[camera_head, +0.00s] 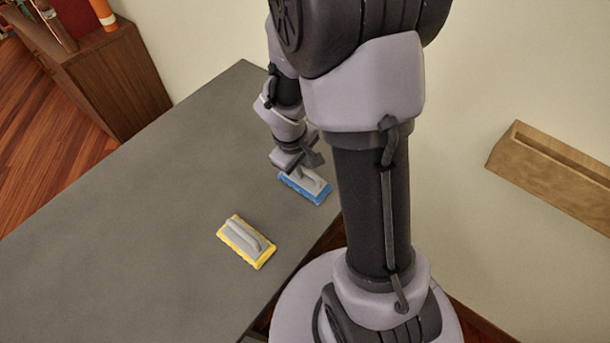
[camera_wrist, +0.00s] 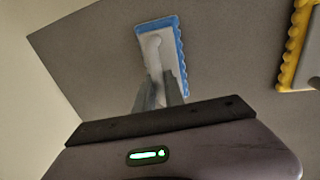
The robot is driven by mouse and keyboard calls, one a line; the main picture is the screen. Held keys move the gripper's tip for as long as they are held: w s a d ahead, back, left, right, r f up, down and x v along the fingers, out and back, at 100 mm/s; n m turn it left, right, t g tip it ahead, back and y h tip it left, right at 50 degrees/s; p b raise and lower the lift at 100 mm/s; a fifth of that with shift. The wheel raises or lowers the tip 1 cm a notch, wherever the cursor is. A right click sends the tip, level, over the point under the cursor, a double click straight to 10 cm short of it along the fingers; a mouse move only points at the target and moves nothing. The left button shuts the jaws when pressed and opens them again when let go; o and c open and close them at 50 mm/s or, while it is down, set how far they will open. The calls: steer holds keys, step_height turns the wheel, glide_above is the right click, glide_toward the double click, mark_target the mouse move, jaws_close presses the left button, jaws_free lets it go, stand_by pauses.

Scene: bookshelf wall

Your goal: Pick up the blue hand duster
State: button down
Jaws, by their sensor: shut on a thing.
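The blue hand duster (camera_head: 318,194) has a grey back and handle and a blue fringe. It is at the right edge of the grey table in the head view, and whether it touches the table is hard to tell. My gripper (camera_head: 304,172) is over it, shut on its handle, with the fingers hiding part of the handle. In the wrist view the blue duster (camera_wrist: 178,52) extends away from the fingertips of my gripper (camera_wrist: 160,92).
A similar yellow duster (camera_head: 246,242) lies on the grey table (camera_head: 130,220), left of and nearer than the blue one. It shows at the right edge of the wrist view (camera_wrist: 296,50). A brown cabinet (camera_head: 120,85) stands beyond the table; a wooden wall shelf (camera_head: 550,170) is at right.

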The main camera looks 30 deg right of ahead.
step_height(320, 180, up, 4)
steer(key=shift+f+p, duration=0.1)
steer(key=shift+p, duration=0.95)
steer(key=s+a+b, duration=0.1)
steer(key=s+b, duration=0.1)
steer(key=s, duration=0.1)
steer(key=s+a+b, duration=0.2)
steer(key=s, duration=0.1)
steer(key=s+a+b, duration=0.1)
steer(key=s+b, duration=0.2)
steer(key=s, duration=0.1)
steer(key=shift+s+a+f, duration=0.1)
steer(key=shift+a+f, duration=0.2)
steer(key=shift+a, duration=0.1)
steer(key=s+b, duration=0.1)
steer(key=s+a+r+b, duration=0.1)
steer(key=s, duration=0.1)
steer(key=s+a+b, duration=0.1)
steer(key=shift+s+r+b, duration=0.2)
steer(key=shift+r+b, duration=0.15)
steer(key=c, duration=2)
jaws_free()
jaws_close()
